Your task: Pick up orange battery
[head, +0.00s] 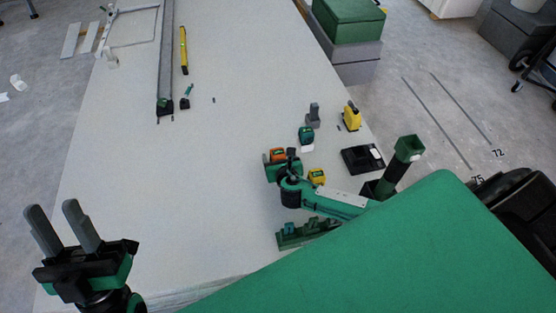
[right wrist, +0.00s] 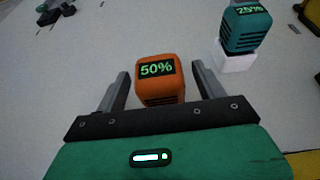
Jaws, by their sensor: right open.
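The orange battery (head: 277,154) stands on the pale table; the right wrist view shows it (right wrist: 160,90) with a dark display reading 50%. My right gripper (right wrist: 160,72) is open, with one finger on each side of the battery and a visible gap to each. The battery's lower part is hidden behind the gripper body in the right wrist view. My left gripper (head: 55,207) is open and empty at the lower left of the head view, away from the battery.
A teal battery (right wrist: 246,28) reading 25% sits on a white block (right wrist: 233,57) to the right. A yellow battery (head: 317,177), a black tray (head: 361,160) and a yellow bottle-like object (head: 351,117) are also nearby. The table's left half is largely clear.

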